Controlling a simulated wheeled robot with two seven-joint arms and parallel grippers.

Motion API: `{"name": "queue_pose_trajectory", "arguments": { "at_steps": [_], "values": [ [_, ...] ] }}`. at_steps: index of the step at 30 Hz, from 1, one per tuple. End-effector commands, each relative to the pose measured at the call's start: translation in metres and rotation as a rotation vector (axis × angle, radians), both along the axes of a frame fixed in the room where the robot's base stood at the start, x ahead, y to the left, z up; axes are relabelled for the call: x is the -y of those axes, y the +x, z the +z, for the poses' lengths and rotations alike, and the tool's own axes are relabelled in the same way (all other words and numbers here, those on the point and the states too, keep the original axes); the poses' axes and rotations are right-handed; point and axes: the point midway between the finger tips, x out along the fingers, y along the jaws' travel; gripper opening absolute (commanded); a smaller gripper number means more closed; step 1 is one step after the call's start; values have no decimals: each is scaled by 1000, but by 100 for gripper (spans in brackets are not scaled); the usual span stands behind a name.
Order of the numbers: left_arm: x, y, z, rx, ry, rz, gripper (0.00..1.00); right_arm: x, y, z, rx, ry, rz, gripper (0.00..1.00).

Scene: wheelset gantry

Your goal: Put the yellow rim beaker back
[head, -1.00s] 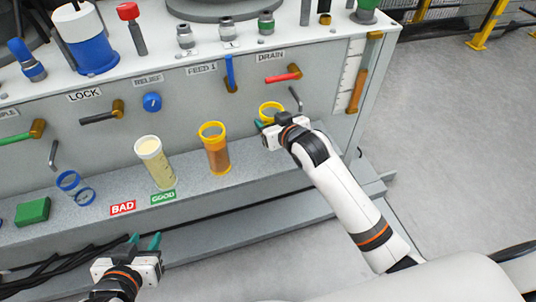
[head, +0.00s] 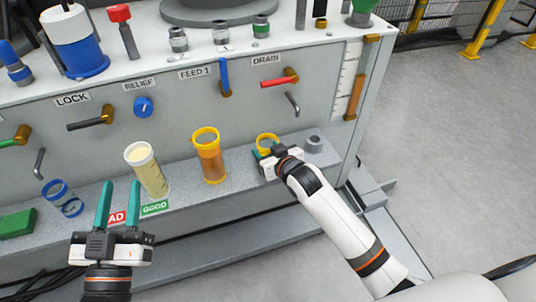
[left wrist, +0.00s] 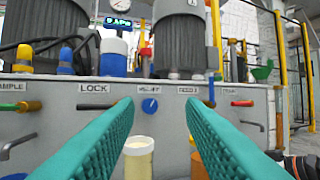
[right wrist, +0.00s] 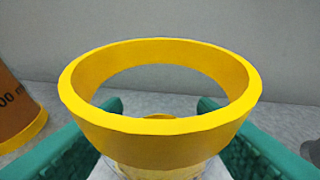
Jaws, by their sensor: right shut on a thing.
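A beaker with a yellow rim (head: 267,138) is between the teal fingers of my right gripper (head: 269,152), over the right part of the grey ledge. In the right wrist view its rim (right wrist: 160,125) is large and looks upright, with a finger on each side. Its base is hidden, so I cannot tell whether it touches the ledge. A second yellow-rimmed beaker (head: 208,157) with amber contents stands to its left. My left gripper (head: 119,190) is open and empty, in front of the ledge near the BAD and GOOD labels.
A white-rimmed beaker with pale contents (head: 147,170) stands behind the GOOD label (head: 155,208). A blue-rimmed clear beaker (head: 62,198) and a green block (head: 17,223) are further left. A small grey cylinder (head: 314,143) sits right of my right gripper. Valve handles project from the panel above.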

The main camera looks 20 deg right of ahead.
Motion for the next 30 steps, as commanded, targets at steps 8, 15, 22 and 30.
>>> {"name": "queue_pose_trajectory", "arguments": {
  "at_steps": [8,15,22,30],
  "values": [
    [1,-3,9,54,-15,-3,36,0,0,-4,2,1,1,30],
    [1,-2,8,54,-15,-3,36,0,0,-8,1,1,1,30],
    [1,-2,8,54,-15,-3,36,0,0,-7,1,1,1,75],
    [1,-2,9,53,-15,-3,36,0,-1,-3,2,1,1,75]
  ]
}}
